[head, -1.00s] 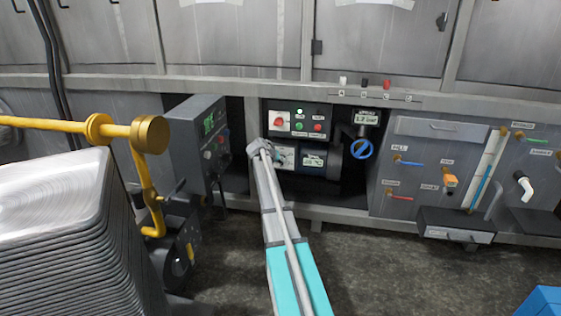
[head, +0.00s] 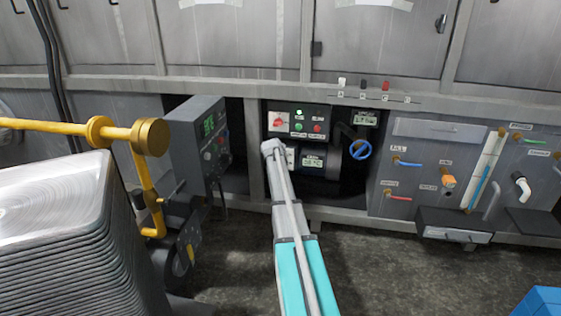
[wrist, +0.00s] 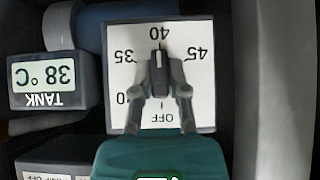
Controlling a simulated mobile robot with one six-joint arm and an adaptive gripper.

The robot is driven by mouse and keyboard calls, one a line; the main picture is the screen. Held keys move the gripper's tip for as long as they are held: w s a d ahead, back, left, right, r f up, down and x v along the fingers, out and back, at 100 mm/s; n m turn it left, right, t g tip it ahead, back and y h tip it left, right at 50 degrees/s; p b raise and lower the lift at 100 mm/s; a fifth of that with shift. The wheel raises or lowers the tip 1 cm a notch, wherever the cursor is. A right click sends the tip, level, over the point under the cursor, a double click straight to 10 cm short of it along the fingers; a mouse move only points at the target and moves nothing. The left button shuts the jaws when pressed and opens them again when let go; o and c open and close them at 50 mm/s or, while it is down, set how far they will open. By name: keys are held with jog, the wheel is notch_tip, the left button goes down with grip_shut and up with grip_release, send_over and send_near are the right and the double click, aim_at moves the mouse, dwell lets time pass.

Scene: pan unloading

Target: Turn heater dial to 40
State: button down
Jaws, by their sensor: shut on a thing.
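The heater dial is a dark knob (wrist: 159,64) with a white pointer line, on a white square plate (wrist: 203,120) marked OFF, 35, 40 and 45. The plate appears upside down in the wrist view, and the pointer line lies toward the 40 mark. My gripper (wrist: 160,78) is shut on the knob, one finger on each side. In the head view my arm hides the knob, and only a bit of the white plate (head: 291,157) shows beside it.
The tank display (wrist: 42,76) reads 38 °C and sits beside the dial. A red switch panel (head: 297,122) is above it. A blue valve wheel (head: 360,150) is at right and a grey control box (head: 195,145) at left. A stack of metal sheets (head: 55,240) stands front left.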

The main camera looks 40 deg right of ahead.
jog(key=c, duration=0.6)
grip_release()
jog(key=shift+c, duration=0.2)
jog(key=shift+r, duration=0.1)
notch_tip(320, 180, up, 9)
jog(key=p, duration=0.9)
jog(key=shift+r, duration=0.1)
jog(key=shift+r+p, duration=0.4)
jog(key=shift+p, duration=0.2)
